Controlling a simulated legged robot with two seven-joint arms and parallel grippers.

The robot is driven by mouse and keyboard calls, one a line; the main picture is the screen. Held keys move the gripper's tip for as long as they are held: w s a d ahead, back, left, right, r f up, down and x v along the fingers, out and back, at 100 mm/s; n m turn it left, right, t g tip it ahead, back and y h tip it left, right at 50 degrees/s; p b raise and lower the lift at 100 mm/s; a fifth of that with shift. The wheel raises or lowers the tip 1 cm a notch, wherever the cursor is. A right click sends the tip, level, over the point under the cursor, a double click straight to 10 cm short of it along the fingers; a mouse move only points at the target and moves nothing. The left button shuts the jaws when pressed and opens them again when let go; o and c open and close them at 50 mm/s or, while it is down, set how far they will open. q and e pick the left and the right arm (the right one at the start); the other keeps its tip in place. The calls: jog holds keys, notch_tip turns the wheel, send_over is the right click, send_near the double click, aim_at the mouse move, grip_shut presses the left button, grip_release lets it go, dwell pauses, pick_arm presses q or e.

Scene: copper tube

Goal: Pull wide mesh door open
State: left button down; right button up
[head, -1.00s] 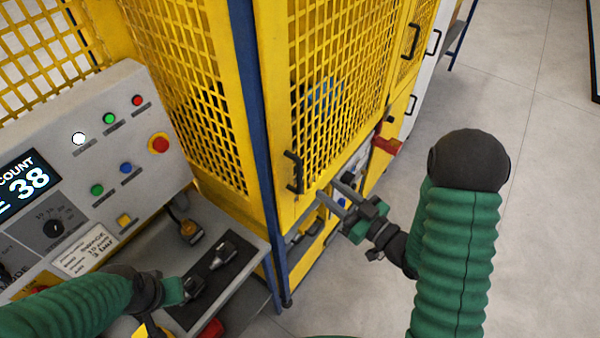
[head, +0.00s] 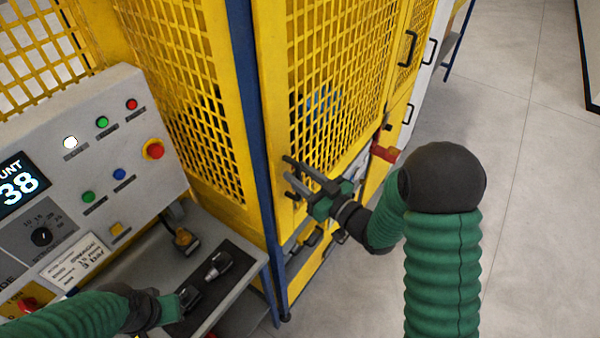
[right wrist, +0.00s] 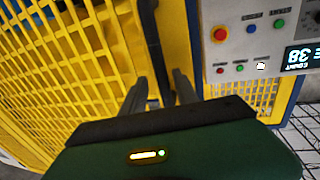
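The wide yellow mesh door (head: 335,85) is shut in its frame, right of the blue post. Its black handle (head: 291,192) is near the door's lower left edge, partly hidden by my right gripper. My right gripper (head: 290,175) has its two grey fingers spread apart at the handle; I cannot tell whether they touch it. The right wrist view shows the fingers (right wrist: 160,95) apart, with the mesh door (right wrist: 70,70) on the left. My left gripper (head: 185,302) is low over the shelf by the panel; its fingers are unclear.
A control panel (head: 85,150) with buttons and a display stands at the left. The shelf below has a dark mat (head: 235,265) with small tools. A blue post (head: 258,150) stands left of the door. A red part (head: 384,153) juts out at right. Open floor (head: 530,220) lies right.

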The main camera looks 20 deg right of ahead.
jog(key=shift+a, duration=0.4)
jog(key=c, duration=0.6)
grip_shut()
jog(key=shift+d, duration=0.15)
